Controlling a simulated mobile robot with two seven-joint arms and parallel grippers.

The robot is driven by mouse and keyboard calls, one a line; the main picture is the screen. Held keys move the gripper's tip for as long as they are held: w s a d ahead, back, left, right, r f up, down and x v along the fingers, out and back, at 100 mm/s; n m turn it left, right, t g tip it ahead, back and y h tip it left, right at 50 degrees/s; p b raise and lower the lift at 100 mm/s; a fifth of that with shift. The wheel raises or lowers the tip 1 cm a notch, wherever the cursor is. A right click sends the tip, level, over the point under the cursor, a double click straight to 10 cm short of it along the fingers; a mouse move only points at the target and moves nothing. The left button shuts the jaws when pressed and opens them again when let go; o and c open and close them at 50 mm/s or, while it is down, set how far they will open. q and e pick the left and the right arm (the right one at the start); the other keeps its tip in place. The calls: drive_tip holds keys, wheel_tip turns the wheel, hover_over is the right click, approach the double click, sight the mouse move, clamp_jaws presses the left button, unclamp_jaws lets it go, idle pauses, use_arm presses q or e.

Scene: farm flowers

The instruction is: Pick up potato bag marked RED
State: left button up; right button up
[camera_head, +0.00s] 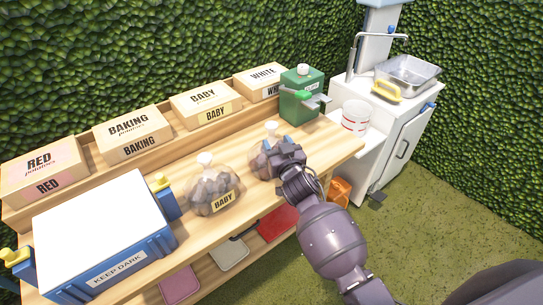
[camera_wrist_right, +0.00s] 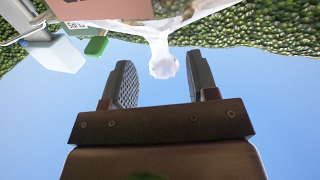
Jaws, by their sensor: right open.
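A clear potato bag (camera_head: 257,158) stands on the wooden bench, partly hidden behind my right gripper (camera_head: 281,148); I cannot read its label. In the right wrist view its pale tied neck (camera_wrist_right: 163,62) shows between the spread, open fingers of that gripper (camera_wrist_right: 160,85). The fingers look apart from the neck. A second clear potato bag (camera_head: 210,186), with a yellow BABY label, stands to its left. No bag label reading RED is legible; a box marked RED (camera_head: 45,170) sits at the far left. My left gripper is not in view.
Boxes marked BAKING (camera_head: 132,132), BABY (camera_head: 206,100) and WHITE (camera_head: 262,81) line the back shelf. A blue KEEP DARK crate (camera_head: 130,255) with a white top fills the front left. A green device (camera_head: 300,100) and white bucket (camera_head: 355,117) stand at right.

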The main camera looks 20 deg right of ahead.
sight(273, 138)
drive_tip(key=w, duration=0.1)
drive_tip(key=w+f, duration=0.1)
drive_tip(key=w, duration=0.1)
drive_tip(key=shift+w, duration=0.55)
clamp_jaws()
idle(0.9)
drive_tip(key=shift+r, duration=0.15)
